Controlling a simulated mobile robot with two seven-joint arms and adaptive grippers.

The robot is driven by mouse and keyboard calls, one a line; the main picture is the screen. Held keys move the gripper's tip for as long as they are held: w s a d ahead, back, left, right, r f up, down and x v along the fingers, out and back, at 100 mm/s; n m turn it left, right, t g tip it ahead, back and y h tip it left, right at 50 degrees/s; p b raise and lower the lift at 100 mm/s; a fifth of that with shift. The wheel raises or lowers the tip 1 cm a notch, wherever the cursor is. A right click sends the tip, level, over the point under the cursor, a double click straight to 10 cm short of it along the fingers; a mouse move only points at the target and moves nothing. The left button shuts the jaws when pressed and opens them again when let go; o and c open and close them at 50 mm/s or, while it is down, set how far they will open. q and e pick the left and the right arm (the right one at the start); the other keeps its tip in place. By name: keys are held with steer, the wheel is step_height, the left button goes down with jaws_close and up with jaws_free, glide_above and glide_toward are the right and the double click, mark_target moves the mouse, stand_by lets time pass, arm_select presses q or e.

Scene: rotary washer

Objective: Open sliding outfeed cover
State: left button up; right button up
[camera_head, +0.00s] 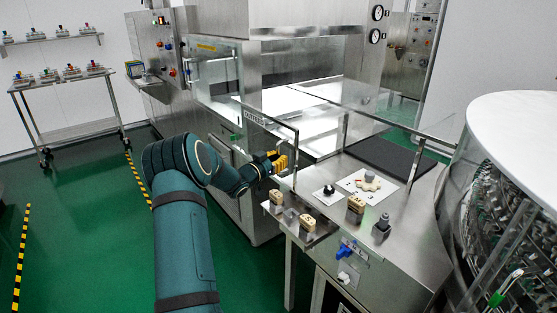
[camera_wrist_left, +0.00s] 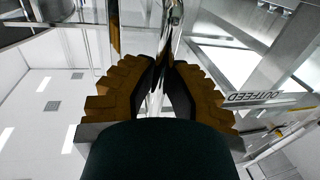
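The outfeed cover is a clear panel with a metal edge, bearing a white label (camera_head: 254,117) near the machine's front. The label reads OUTFEED, upside down, in the left wrist view (camera_wrist_left: 257,97). A shiny metal handle bar (camera_wrist_left: 165,60) runs between the yellow-brown fingers of my left gripper (camera_wrist_left: 167,68). The dark finger pads lie against both sides of the bar, so the gripper looks shut on it. In the head view, my left gripper (camera_head: 279,160) is at the cover's front post (camera_head: 295,158). My right gripper is not in view.
A large round glass-walled drum (camera_head: 515,190) stands at the right. A cart (camera_head: 75,100) stands far left. Green floor is clear at the left.

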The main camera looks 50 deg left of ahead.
arm_select(q)
steer(key=o, duration=0.4)
steer(key=shift+s, duration=0.15)
steer(key=s, duration=0.4)
steer(key=s+d, duration=0.1)
steer(key=s, duration=0.6)
steer(key=shift+s+d, duration=0.2)
steer(key=shift+s, duration=0.2)
